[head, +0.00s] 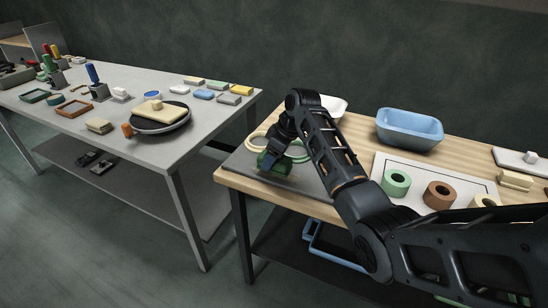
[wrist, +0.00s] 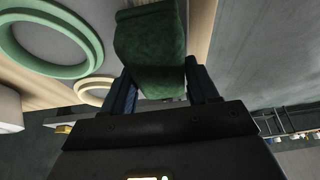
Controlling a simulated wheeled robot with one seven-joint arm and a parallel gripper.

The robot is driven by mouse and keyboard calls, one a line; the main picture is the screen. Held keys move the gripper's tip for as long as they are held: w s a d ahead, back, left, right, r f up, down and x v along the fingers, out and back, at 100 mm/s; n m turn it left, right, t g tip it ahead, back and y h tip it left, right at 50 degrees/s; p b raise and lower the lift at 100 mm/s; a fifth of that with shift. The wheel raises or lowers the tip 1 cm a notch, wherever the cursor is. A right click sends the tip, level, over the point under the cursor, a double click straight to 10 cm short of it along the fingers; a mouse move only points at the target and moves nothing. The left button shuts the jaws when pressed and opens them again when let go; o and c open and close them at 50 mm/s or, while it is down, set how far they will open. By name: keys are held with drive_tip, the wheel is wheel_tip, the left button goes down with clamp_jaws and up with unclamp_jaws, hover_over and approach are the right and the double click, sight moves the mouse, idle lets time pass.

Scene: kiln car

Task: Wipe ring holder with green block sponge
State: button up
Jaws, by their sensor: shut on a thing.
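My gripper (head: 272,150) is shut on a dark green block sponge (head: 268,161), which also shows between the fingers in the wrist view (wrist: 150,45). The sponge is over the dark grey slab (head: 308,181) at the left end of the wooden table. A cream ring (head: 252,140) and a green ring stand beside it, partly hidden by my arm. In the wrist view the green ring (wrist: 50,69) and the cream ring (wrist: 95,90) are left of the sponge. I cannot tell for certain which part is the ring holder, or whether the sponge touches it.
A blue tub (head: 409,130) and a white bowl stand at the back of the wooden table (head: 357,135). Green (head: 396,183) and brown (head: 438,195) rolls sit on a white board at right. The grey table (head: 150,85) at left holds a round pan, blocks and tools.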

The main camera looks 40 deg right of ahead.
drive_tip(key=shift+w+a+f+b, duration=0.1)
drive_tip(key=shift+w+a+b, duration=0.15)
drive_tip(key=shift+w+b, duration=0.65)
drive_tip(key=shift+w+a+r+b, duration=0.1)
drive_tip(key=shift+w+a+b, duration=0.25)
drive_tip(key=shift+w, duration=1)
drive_tip(key=shift+w+a+f+b, duration=0.15)
drive_tip(key=shift+w+b, duration=0.6)
drive_tip(key=shift+w, duration=0.4)
drive_tip(key=shift+w+a+b, duration=0.2)
drive_tip(key=shift+w+b, duration=0.1)
drive_tip(key=shift+w, duration=0.35)
drive_tip(key=shift+r, duration=0.2)
drive_tip(key=shift+f+b, duration=0.45)
drive_tip(key=shift+f, duration=0.45)
drive_tip(key=shift+s, duration=0.1)
drive_tip(key=s+p, duration=0.1)
drive_tip(key=s+d+p, duration=0.1)
drive_tip(key=p, duration=0.1)
drive_tip(key=shift+s+r, duration=0.15)
drive_tip(key=shift+s, duration=0.1)
drive_tip(key=shift+s+d+p, duration=0.2)
drive_tip(key=shift+s+p, duration=0.3)
drive_tip(key=shift+s, duration=0.1)
drive_tip(key=shift+s+d+p, duration=0.2)
drive_tip(key=shift+s+p, duration=0.25)
drive_tip(key=shift+s, duration=0.15)
drive_tip(key=shift+s+d+f, duration=0.1)
drive_tip(key=shift+s+f, duration=0.1)
drive_tip(key=shift+s, duration=0.1)
